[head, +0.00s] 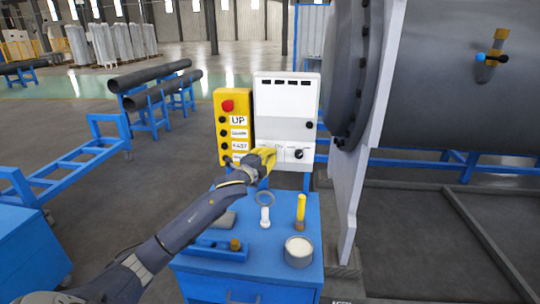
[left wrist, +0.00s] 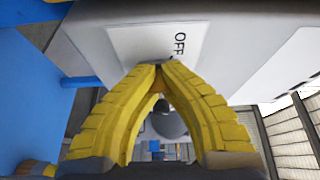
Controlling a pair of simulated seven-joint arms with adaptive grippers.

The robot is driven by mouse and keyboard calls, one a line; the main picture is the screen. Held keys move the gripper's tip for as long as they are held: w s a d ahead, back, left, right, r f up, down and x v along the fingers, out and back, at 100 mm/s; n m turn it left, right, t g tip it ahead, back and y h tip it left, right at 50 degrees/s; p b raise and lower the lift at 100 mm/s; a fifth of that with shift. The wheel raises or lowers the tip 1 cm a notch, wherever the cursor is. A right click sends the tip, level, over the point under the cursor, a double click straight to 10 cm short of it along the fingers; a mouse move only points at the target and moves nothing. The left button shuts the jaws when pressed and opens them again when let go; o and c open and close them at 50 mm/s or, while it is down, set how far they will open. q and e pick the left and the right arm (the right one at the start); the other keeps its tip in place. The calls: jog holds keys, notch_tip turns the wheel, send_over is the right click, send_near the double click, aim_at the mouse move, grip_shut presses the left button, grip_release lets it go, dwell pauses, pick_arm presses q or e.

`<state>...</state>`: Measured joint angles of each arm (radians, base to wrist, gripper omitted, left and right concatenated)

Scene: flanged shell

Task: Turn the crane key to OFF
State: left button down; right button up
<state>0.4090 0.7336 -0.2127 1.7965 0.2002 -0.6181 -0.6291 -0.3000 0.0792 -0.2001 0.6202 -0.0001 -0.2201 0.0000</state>
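The light grey control box (head: 285,105) stands at the back of the blue cabinet. Its lower front has a white plate with small lettering and a black rotary knob (head: 299,154). My left gripper (head: 269,155) is at the left part of this plate, over where the key would sit. In the left wrist view its yellow fingers (left wrist: 160,68) come together at the white plate (left wrist: 190,45), just beside the word OFF. A small dark piece shows between the fingertips and looks like the crane key (left wrist: 158,63); the rest of it is hidden. My right gripper is out of view.
A yellow pendant box (head: 233,105) with a red button hangs left of the control box. On the blue cabinet (head: 247,272) are a white can (head: 298,252), a yellow-handled tool (head: 300,212), a ring and a bolt. A large grey flanged shell (head: 445,90) stands at right.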

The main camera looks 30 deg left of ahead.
pick_arm(q)
jog(key=n+t, duration=0.1)
jog(key=n, duration=0.3)
jog(key=shift+f+y, duration=0.1)
jog(key=shift+y, duration=0.3)
jog(key=shift+n+t+y, duration=0.35)
jog(key=shift+n+y, duration=0.05)
jog(key=shift+n, duration=0.7)
jog(key=shift+n+t+y, duration=0.35)
jog(key=shift+n+y, duration=0.05)
jog(key=shift+n, duration=1)
jog(key=c, duration=1.1)
grip_release()
jog(key=shift+s, duration=0.1)
jog(key=v, duration=1.1)
jog(key=shift+s, duration=0.4)
